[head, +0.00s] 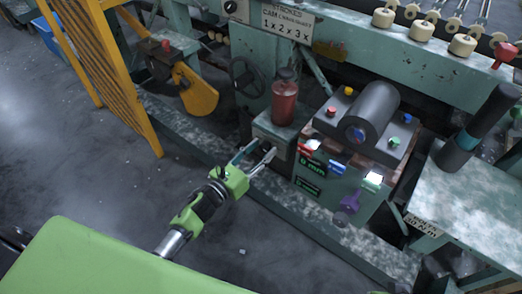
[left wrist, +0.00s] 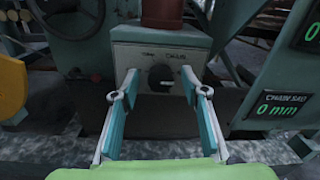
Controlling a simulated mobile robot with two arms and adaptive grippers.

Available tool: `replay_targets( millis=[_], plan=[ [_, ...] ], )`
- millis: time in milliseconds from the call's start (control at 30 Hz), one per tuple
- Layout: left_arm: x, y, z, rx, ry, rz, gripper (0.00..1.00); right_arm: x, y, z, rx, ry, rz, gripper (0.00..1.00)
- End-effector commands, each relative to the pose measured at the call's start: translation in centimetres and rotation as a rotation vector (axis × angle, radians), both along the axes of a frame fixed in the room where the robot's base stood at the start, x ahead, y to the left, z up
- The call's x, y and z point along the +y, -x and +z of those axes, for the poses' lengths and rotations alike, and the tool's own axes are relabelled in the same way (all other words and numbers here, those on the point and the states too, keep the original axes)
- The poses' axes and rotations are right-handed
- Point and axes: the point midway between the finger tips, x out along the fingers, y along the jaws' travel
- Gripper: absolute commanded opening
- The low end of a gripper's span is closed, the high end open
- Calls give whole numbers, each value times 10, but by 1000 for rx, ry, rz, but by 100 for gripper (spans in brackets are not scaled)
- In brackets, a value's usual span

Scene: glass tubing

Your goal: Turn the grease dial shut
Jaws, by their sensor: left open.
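The grease dial is a round black knob (left wrist: 161,77) on the front of a grey-green box (left wrist: 140,52), seen in the left wrist view. The box also shows in the head view (head: 272,133), with a red grease reservoir (head: 285,103) on top. Lettering sits above the knob, too blurred to read surely. My left gripper (head: 263,151) is open in front of the box. In the left wrist view its two fingers (left wrist: 159,76) stand either side of the knob, with gaps on both sides. In the head view, the knob cannot be made out. My right gripper is not in view.
Right of the box stands a control panel with green "0 mm" displays (left wrist: 287,107), coloured buttons and a purple knob (head: 349,202). A handwheel (head: 247,76) and yellow guard (head: 196,90) are to the left. A base rail (head: 290,215) runs along the floor. The floor in front is mostly clear.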

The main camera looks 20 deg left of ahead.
Motion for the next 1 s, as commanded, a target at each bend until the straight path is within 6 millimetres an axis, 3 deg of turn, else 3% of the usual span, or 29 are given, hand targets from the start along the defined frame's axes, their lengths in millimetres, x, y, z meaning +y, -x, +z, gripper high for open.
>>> replay_targets(
  millis=[267,433,767,1000],
  plan=[
    [-1,-1,0,0,1,0,41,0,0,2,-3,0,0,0],
    [-1,-1,0,0,1,0,3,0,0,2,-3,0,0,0],
    [-1,-1,0,8,23,0,3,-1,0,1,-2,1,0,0],
    [0,-1,0,47,132,1,3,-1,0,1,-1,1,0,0]
  ],
)
